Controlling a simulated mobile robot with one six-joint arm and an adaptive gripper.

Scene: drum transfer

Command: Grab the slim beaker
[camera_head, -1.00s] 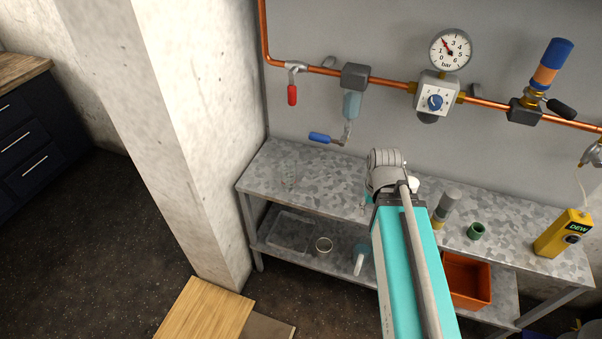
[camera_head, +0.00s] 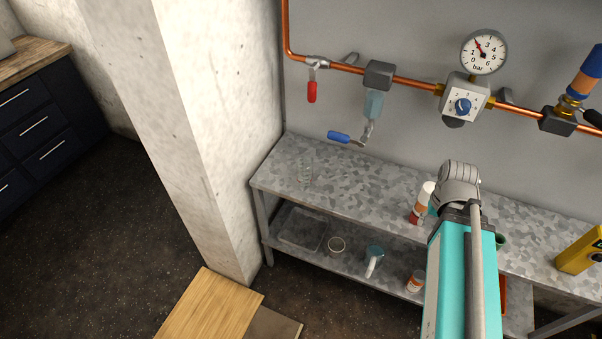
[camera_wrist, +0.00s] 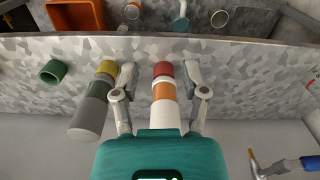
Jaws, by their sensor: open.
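My gripper (camera_wrist: 160,67) is open in the wrist view. A white, orange and red bottle (camera_wrist: 164,97) shows between its fingers, though I cannot tell how deep it sits between them. In the head view my fingers are hidden behind my arm, right of that bottle (camera_head: 422,203) and well right of the glass.
A grey bottle with a yellow end (camera_wrist: 90,110) stands close beside one finger, with a green cup (camera_wrist: 54,71) beyond. Copper pipe (camera_head: 420,84) and valves line the wall.

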